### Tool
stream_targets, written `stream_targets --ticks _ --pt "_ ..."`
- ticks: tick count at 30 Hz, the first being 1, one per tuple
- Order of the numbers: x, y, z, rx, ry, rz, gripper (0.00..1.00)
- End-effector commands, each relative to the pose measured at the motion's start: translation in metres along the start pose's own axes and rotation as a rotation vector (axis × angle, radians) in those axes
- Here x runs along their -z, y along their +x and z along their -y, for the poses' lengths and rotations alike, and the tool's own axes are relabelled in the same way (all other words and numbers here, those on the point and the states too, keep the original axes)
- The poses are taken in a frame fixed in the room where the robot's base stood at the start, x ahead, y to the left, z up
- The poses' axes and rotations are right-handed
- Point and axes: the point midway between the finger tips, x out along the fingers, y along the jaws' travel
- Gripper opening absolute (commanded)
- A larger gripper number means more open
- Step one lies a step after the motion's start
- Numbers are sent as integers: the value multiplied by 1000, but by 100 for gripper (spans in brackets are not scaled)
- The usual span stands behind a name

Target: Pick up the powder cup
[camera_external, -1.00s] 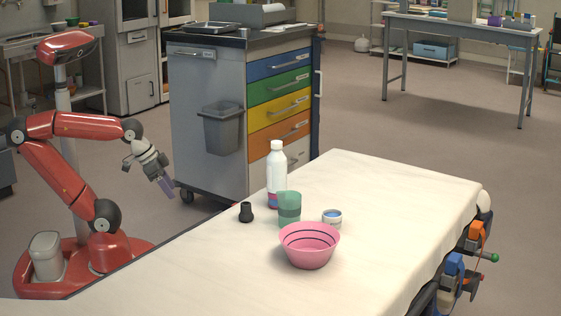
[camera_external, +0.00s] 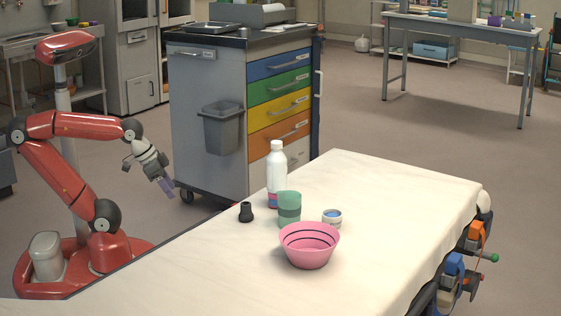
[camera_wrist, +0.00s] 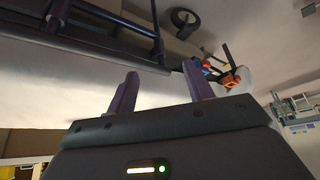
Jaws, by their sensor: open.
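No label shows which item is the powder cup. A small white cup with blue on it (camera_external: 332,218) stands on the cream-covered stretcher (camera_external: 390,200). A green cup (camera_external: 289,208) stands left of it, and a pink bowl (camera_external: 309,247) with a dark stripe is in front. My gripper (camera_external: 166,190) hangs off the stretcher's left side, well apart from these items. In the wrist view my gripper (camera_wrist: 160,78) has its two purple fingers apart with nothing between them. None of the cups shows in that view.
A white bottle (camera_external: 277,175) stands behind the green cup, and a small black object (camera_external: 246,212) is left of it. A drawer cart (camera_external: 215,110) with a grey bin stands behind the stretcher. The stretcher's right part is bare. The wrist view shows dark frame bars (camera_wrist: 120,35).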

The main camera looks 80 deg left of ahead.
Motion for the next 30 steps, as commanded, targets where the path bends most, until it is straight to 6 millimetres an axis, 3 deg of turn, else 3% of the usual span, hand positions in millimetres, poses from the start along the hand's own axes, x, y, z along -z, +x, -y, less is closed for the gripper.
stream_targets --ticks 3,9,16,19,23,30 --pt "0 0 0 0 0 0 53" --pt "0 0 0 0 0 0 76" --pt "1 0 0 -1 1 0 76" --pt "13 -2 -3 -11 25 2 76" --pt "58 -9 -16 -49 113 13 76" --pt "181 -5 -71 -133 380 32 76"
